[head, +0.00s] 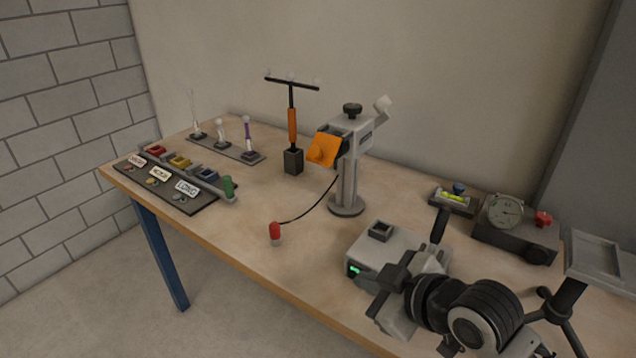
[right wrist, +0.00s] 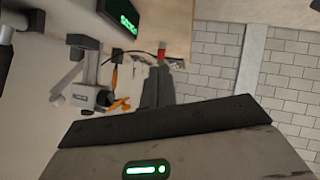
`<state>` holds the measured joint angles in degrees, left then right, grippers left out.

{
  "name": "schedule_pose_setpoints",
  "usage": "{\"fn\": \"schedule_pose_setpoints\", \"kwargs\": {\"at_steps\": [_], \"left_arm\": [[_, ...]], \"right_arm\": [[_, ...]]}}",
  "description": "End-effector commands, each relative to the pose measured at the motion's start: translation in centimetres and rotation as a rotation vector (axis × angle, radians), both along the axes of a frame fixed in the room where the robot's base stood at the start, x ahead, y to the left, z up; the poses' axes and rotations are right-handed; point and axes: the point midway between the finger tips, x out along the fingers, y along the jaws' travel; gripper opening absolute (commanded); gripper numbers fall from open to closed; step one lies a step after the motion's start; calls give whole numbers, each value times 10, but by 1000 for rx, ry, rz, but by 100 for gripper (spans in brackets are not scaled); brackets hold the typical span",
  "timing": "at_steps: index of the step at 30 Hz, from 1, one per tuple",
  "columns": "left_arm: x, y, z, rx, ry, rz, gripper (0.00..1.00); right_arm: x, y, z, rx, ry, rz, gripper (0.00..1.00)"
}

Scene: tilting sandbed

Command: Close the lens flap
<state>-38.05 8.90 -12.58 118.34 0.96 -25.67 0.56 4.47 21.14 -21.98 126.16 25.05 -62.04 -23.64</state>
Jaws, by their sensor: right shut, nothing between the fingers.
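The orange lens flap (head: 323,149) is at the left front of a grey instrument head (head: 359,133) on a post with a round foot. It sticks out at an angle from the head. In the right wrist view the flap (right wrist: 119,104) shows beside the grey head (right wrist: 84,96). My right gripper (head: 388,284) is low in the head view, in front of and right of the instrument, well apart from the flap. Its fingers (right wrist: 167,75) are shut and empty in the right wrist view. My left gripper is not in view.
A grey box (head: 395,243) with a green display stands by my right gripper. A red-topped plug (head: 275,231) on a black cable stands near the front edge. An orange-handled T-shaped tool (head: 292,125) stands behind left. A dial gauge (head: 505,211) is at right.

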Motion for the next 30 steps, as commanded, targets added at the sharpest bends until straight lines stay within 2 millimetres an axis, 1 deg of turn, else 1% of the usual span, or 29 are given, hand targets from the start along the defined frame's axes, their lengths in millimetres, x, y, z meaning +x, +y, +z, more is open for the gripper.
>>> {"fn": "schedule_pose_setpoints", "kwargs": {"at_steps": [1,2,3,6,9,12,15,19,30], "left_arm": [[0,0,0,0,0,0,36],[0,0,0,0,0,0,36],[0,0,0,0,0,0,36],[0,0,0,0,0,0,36],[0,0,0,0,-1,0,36],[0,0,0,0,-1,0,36],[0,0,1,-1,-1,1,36],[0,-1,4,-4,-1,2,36],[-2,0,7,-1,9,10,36]], "right_arm": [[22,7,24,-17,-102,65,0],[32,11,38,-24,-158,104,0],[45,17,57,-33,-234,151,0],[71,23,98,-56,-392,236,0],[86,25,129,-71,-500,281,0],[95,24,146,-81,-561,300,0],[100,27,153,-82,-583,307,0],[111,38,152,-77,-584,308,0],[166,91,140,-79,-582,307,0]]}}
